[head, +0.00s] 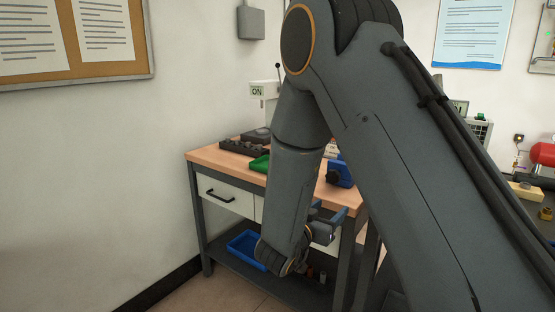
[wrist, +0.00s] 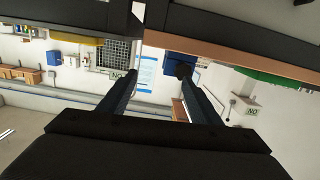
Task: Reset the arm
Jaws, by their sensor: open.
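My arm fills the middle and right of the head view, reaching down in front of the wooden-topped workbench (head: 212,156). My gripper (head: 330,214) shows partly behind the wrist, low beside the bench's front and below its top. In the wrist view my gripper (wrist: 158,76) has its two dark fingers spread wide apart with nothing between them. That view is upside down and looks across the room. The bench edge (wrist: 225,52) runs across its top right, close to the fingers.
On the bench are a black rack (head: 240,147), a green tray (head: 260,164) and a blue device (head: 342,173). A blue bin (head: 243,249) sits on the lower shelf. A white drawer (head: 222,196) is shut. The floor left of the bench is clear. A red cylinder (head: 543,154) stands far right.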

